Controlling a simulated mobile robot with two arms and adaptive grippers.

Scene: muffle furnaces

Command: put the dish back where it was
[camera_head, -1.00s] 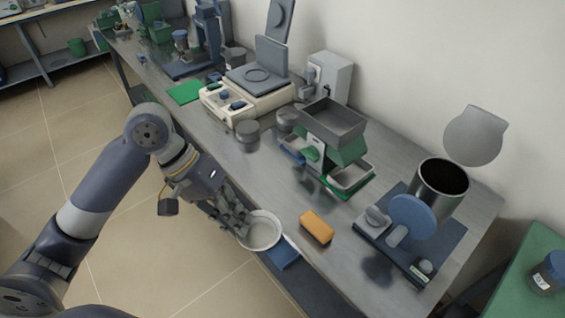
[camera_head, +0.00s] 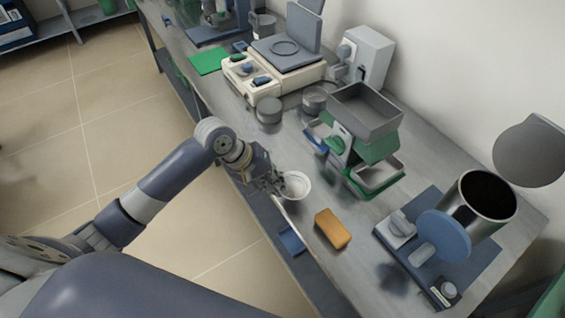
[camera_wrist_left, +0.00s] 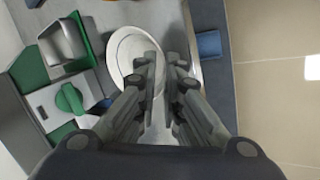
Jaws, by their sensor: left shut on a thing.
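The dish (camera_head: 296,186) is a small round white bowl at the front edge of the grey bench in the head view. It also shows in the left wrist view (camera_wrist_left: 124,52), just beyond and left of the fingers. My left gripper (camera_head: 280,188) is shut on the dish's rim, reaching in from the left at the bench edge. In the left wrist view its fingers (camera_wrist_left: 161,68) are close together over the rim. I cannot tell whether the dish touches the bench top. My right gripper is not in view.
An orange block (camera_head: 332,228) lies on the bench right of the dish. A green and grey device with trays (camera_head: 366,139) stands behind it. A metal cylinder on a blue base (camera_head: 481,207) is at the right. A balance (camera_head: 274,72) and small grey jars (camera_head: 269,110) stand further back.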

